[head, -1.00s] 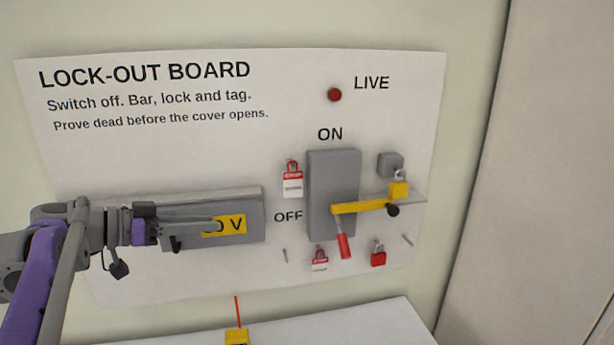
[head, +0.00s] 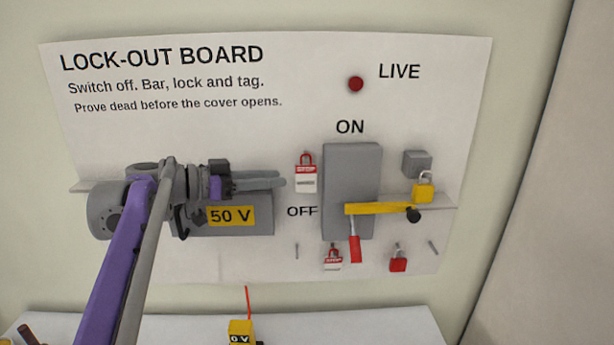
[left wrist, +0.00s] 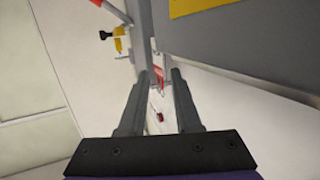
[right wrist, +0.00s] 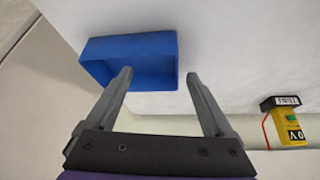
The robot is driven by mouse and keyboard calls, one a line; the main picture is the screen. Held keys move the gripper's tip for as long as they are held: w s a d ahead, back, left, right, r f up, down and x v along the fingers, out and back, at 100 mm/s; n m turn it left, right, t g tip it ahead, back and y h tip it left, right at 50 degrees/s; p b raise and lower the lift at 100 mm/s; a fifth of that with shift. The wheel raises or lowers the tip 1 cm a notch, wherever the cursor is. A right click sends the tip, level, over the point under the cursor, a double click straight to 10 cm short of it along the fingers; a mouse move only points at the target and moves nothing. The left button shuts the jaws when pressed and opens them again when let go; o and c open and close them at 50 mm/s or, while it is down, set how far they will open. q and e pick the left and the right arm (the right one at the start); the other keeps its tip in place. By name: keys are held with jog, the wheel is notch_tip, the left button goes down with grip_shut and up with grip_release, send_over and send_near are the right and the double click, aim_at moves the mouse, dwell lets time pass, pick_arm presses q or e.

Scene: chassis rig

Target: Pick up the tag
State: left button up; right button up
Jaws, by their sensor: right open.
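A red-and-white STOP tag (head: 306,178) hangs on the board just left of the grey switch box. A second, similar tag (head: 333,260) hangs lower, below the box. My left gripper (head: 283,181) points right, its fingertips just left of the upper tag, apparently not touching it. In the left wrist view the left fingers (left wrist: 160,75) are apart, with a red-and-white piece beyond and between the tips. My right gripper (right wrist: 158,75) is open and empty, near a blue bin (right wrist: 150,52).
The red switch handle (head: 355,248) points down, and a yellow bar (head: 378,208) crosses the box, with a yellow padlock (head: 423,188) at its right. A red padlock (head: 398,262) hangs below. A grey 50 V cover (head: 255,225) lies under my left gripper. A yellow tester (head: 240,330) stands below.

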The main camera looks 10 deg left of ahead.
aim_at(300, 177)
pick_arm(q)
jog(key=x, duration=0.6)
grip_shut()
jog(key=shift+s, duration=0.1)
